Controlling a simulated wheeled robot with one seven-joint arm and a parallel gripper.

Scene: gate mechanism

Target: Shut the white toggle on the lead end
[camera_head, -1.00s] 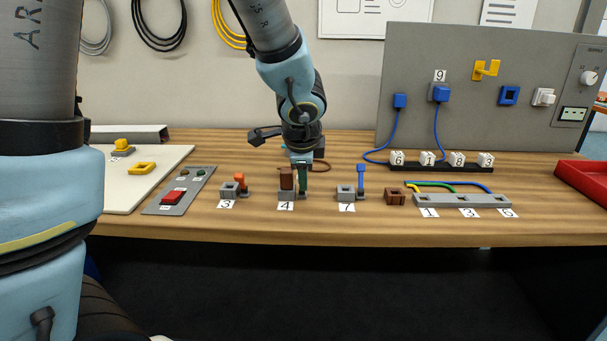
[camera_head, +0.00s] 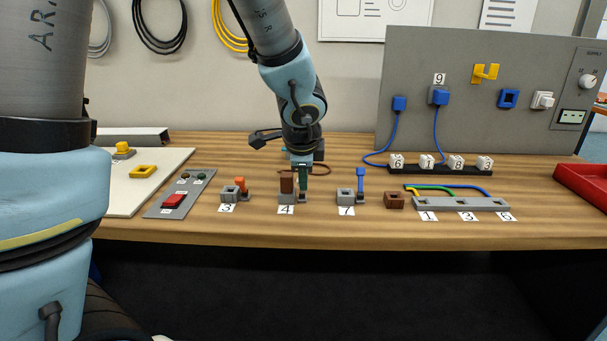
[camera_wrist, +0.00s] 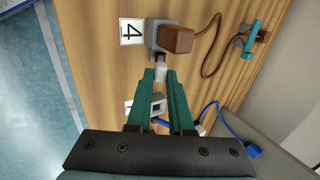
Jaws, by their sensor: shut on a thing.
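A brown plug (camera_head: 287,181) stands in a grey socket (camera_head: 287,197) behind the label 4. The plug also shows in the wrist view (camera_wrist: 177,39), with the grey socket (camera_wrist: 153,37) to its left. A small white toggle (camera_wrist: 161,70) sits at the lower edge of the socket and plug, between my fingertips. My gripper (camera_wrist: 160,76) has dark green fingers and is shut on the white toggle. In the head view my gripper (camera_head: 303,190) points down just right of the plug, and the toggle is hidden there.
A brown cable (camera_wrist: 208,62) runs from the plug to a teal part (camera_wrist: 251,37). The table's front strip is clear.

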